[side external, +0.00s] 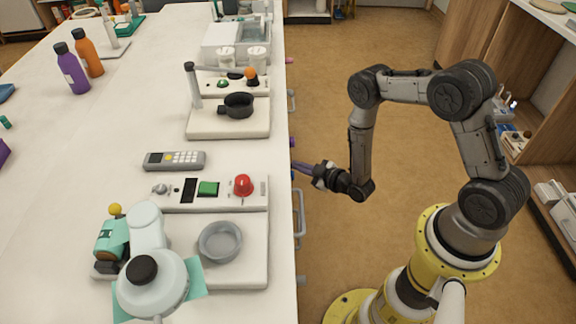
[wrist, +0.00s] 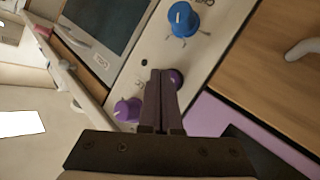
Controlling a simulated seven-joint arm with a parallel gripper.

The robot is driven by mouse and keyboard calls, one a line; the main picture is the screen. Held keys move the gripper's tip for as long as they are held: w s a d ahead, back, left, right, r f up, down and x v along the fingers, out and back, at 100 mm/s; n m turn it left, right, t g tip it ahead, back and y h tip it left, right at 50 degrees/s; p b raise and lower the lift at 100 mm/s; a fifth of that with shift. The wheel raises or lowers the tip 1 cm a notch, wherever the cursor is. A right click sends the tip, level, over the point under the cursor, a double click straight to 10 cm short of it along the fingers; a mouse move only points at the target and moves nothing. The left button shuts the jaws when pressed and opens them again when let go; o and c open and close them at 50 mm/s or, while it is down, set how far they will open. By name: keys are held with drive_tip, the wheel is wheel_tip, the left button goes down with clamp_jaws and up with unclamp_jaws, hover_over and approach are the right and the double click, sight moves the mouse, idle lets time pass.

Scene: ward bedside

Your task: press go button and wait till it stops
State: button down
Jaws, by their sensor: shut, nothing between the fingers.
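No label is readable, so I cannot tell which is the go button. Neither button shows clearly in the wrist view. My gripper (side external: 296,167) is shut and empty, at the bench's right edge, to the right of the strip and apart from both buttons. In the wrist view its closed fingers (wrist: 160,73) point at a panel, with a purple knob (wrist: 176,79) just beside the tips; I cannot tell whether they touch.
The wrist view's panel also has a blue knob (wrist: 182,20) and another purple knob (wrist: 127,110). A grey dish (side external: 220,242), a teal-and-white device (side external: 146,228), a handset (side external: 175,161) and a black pot (side external: 238,106) stand on the bench. Handles line the bench's right side.

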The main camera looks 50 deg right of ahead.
drive_tip(key=shift+w+a, duration=0.3)
idle(0.6)
drive_tip(key=shift+d, duration=0.1)
drive_tip(key=shift+s+d, duration=0.55)
drive_tip(key=shift+s, duration=0.1)
drive_tip(key=shift+s+d, duration=1.75)
